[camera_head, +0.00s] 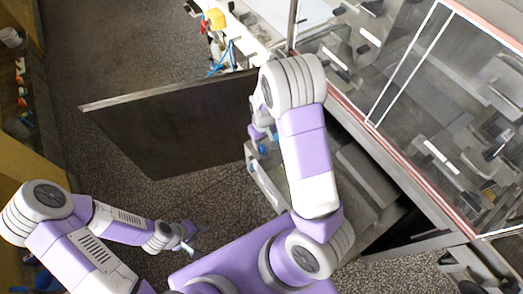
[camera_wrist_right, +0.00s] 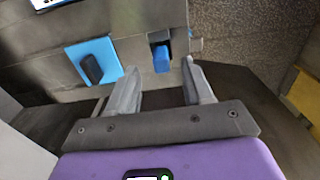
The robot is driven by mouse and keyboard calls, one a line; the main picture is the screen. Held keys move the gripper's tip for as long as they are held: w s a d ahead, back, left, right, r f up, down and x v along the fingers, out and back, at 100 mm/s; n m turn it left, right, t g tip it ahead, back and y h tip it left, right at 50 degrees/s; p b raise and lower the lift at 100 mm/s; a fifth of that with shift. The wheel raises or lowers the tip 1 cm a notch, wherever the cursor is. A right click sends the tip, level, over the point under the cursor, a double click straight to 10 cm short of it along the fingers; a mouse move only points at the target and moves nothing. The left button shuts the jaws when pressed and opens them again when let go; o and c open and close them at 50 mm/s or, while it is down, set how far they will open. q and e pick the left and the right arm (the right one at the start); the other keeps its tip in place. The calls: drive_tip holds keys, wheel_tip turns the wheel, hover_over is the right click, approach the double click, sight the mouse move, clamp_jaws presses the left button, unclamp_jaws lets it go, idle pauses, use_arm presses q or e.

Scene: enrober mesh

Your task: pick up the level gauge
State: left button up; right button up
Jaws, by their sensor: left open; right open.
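In the right wrist view, a small blue block (camera_wrist_right: 161,59) sits in a dark holder on a grey metal face, just beyond and between the fingertips of my right gripper (camera_wrist_right: 158,76). Left of it is a blue plate (camera_wrist_right: 108,58) with a black oval piece. I cannot tell for sure which of these is the level gauge. My right gripper is open and empty. In the head view it is mostly hidden by my right arm, beside the open machine. My left gripper (camera_head: 188,241) is open, low over the floor at the lower left, away from these blue pieces.
A large dark panel (camera_head: 170,130) stands out left of my right arm. The glazed machine (camera_head: 440,120) fills the right side, with an open lower compartment (camera_head: 370,185). A shelf with small items (camera_head: 20,90) lines the left edge. Speckled floor (camera_head: 110,50) is free at the upper left.

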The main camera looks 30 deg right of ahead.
wheel_tip(320, 180, down, 5)
drive_tip(key=shift+r+b, duration=0.1)
drive_tip(key=shift+b, duration=0.4)
drive_tip(key=shift+r, duration=0.1)
clamp_jaws()
wheel_tip(320, 180, up, 18)
drive_tip(key=p, duration=0.5)
wheel_tip(320, 180, up, 20)
drive_tip(key=p, duration=1.7)
hover_over(263, 145)
drive_tip(key=shift+a, duration=0.1)
idle(1.3)
